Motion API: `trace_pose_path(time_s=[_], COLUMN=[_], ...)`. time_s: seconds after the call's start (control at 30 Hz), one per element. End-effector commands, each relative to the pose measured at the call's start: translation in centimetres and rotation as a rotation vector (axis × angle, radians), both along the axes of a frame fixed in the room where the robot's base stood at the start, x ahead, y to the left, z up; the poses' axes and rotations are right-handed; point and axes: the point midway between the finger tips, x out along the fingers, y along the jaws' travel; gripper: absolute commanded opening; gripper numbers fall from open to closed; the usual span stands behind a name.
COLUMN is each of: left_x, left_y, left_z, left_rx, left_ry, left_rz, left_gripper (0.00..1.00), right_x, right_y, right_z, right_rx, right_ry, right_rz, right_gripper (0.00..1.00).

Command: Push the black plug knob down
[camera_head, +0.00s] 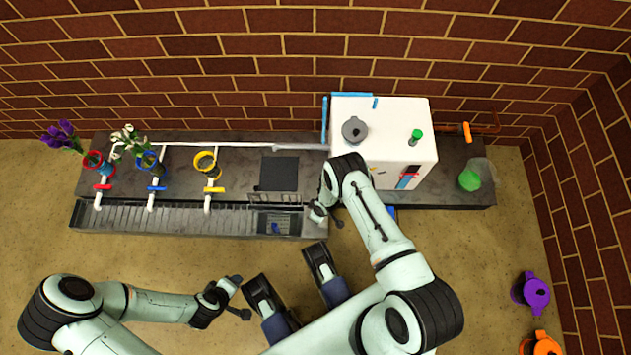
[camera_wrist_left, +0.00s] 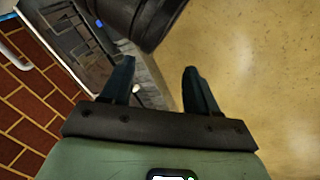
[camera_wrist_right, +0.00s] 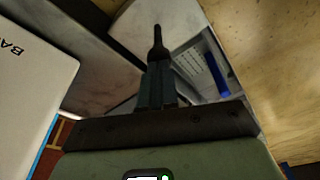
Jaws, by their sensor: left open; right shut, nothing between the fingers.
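A narrow black upright piece (camera_wrist_right: 158,42) shows just beyond my right fingertips in the right wrist view. It may be the plug knob; I cannot tell for sure or see whether it touches the fingers. My right gripper (camera_wrist_right: 158,88) is shut and empty. In the head view it is at the right end of the grey sink counter (camera_head: 240,222), beside the white box (camera_head: 410,145), with its fingers largely hidden. A grey round lid with a dark knob (camera_head: 354,129) sits on that box.
A dark square plate (camera_head: 279,174) lies left of my right arm. Red, blue and yellow ring holders (camera_head: 207,163) with pipes stand along the counter. A green flask (camera_head: 469,180) is at the right end. Purple (camera_head: 536,292) and orange (camera_head: 541,344) pots are on the lower right.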

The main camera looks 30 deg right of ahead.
Motion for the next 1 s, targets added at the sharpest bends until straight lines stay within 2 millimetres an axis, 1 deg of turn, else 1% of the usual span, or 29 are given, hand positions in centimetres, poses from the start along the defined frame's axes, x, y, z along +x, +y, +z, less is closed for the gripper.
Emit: trace_pose_path(time_s=[0.53,1.0], left_x=[1.1,-0.4], left_y=[1.0,1.2], left_z=[-1.8,-3.1], left_rx=[0.022,0.021], left_ry=[-0.024,0.025], left_rz=[0.019,0.021], left_gripper=[0.60,0.60], right_x=[0.0,0.0], right_y=[0.0,0.0], right_z=[-1.8,-2.6], right_rx=[0.000,0.000], right_ry=[0.000,0.000], right_rz=[0.000,0.000], right_gripper=[0.00,0.00])
